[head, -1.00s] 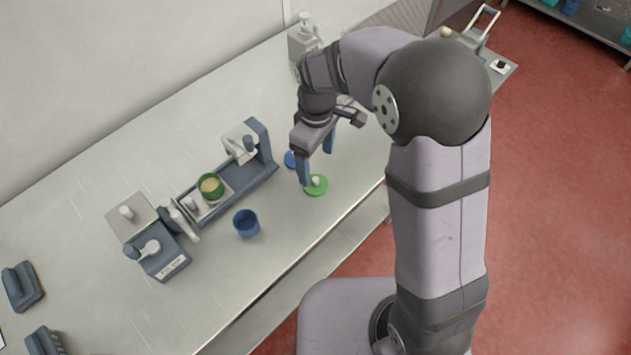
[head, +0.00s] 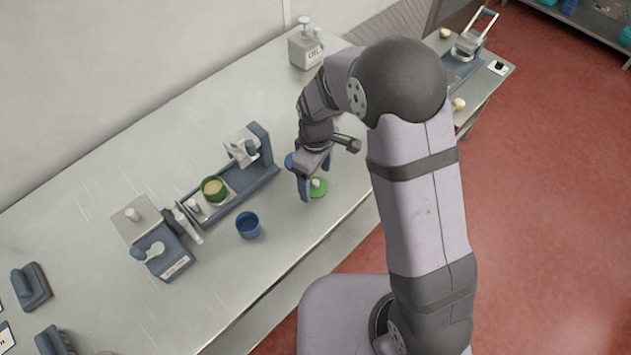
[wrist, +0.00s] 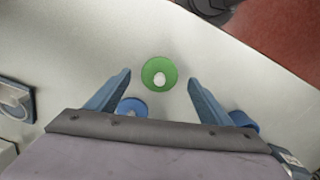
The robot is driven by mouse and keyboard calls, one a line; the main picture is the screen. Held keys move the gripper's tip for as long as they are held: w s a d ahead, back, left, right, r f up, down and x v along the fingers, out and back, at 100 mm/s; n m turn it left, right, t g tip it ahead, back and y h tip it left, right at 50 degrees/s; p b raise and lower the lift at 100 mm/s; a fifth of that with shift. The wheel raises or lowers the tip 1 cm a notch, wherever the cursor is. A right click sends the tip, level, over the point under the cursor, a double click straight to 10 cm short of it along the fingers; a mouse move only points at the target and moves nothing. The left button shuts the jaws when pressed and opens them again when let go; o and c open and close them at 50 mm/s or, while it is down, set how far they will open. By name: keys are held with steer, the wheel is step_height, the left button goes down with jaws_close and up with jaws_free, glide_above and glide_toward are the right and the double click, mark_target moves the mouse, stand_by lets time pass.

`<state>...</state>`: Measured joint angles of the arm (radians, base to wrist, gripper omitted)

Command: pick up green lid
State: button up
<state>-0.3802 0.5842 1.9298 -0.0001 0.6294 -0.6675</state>
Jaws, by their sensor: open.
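The green lid (head: 319,188) is a flat disc with a white knob, lying on the metal table near its front edge. In the wrist view the green lid (wrist: 159,73) lies just beyond and between the fingertips. My gripper (head: 316,180) is open and empty above the table, right by the lid; one finger shows to the left of the lid in the head view. The gripper (wrist: 158,78) also shows in the wrist view, with its two blue fingers spread on either side. I cannot tell its exact height over the lid.
A blue lid (head: 290,160) lies behind the gripper, partly hidden. A blue cup (head: 248,225) stands to the left. A green cup (head: 214,189) with yellowish contents sits on the grey mixing device (head: 263,180). The table between blue cup and front edge is clear.

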mark_target(315, 182)
steer(key=shift+f, duration=0.8)
steer(key=c, duration=1.1)
steer(key=shift+c, duration=0.2)
steer(key=shift+r, duration=0.15)
step_height(315, 182, up, 10)
steer(key=b, duration=0.2)
steer(key=s+a+r+p, duration=0.2)
steer(key=s+a+p, duration=0.15)
steer(key=a, duration=0.35)
steer(key=s+a+r+p, duration=0.2)
steer(key=s+a, duration=0.2)
steer(key=a, duration=0.4)
steer(key=w+a+f+n+p, duration=0.1)
steer(key=w+a+n, duration=0.3)
steer(key=a, duration=0.6)
steer(key=shift+w+a+n, duration=0.25)
steer(key=shift+w+n, duration=0.1)
steer(key=shift+n, duration=0.65)
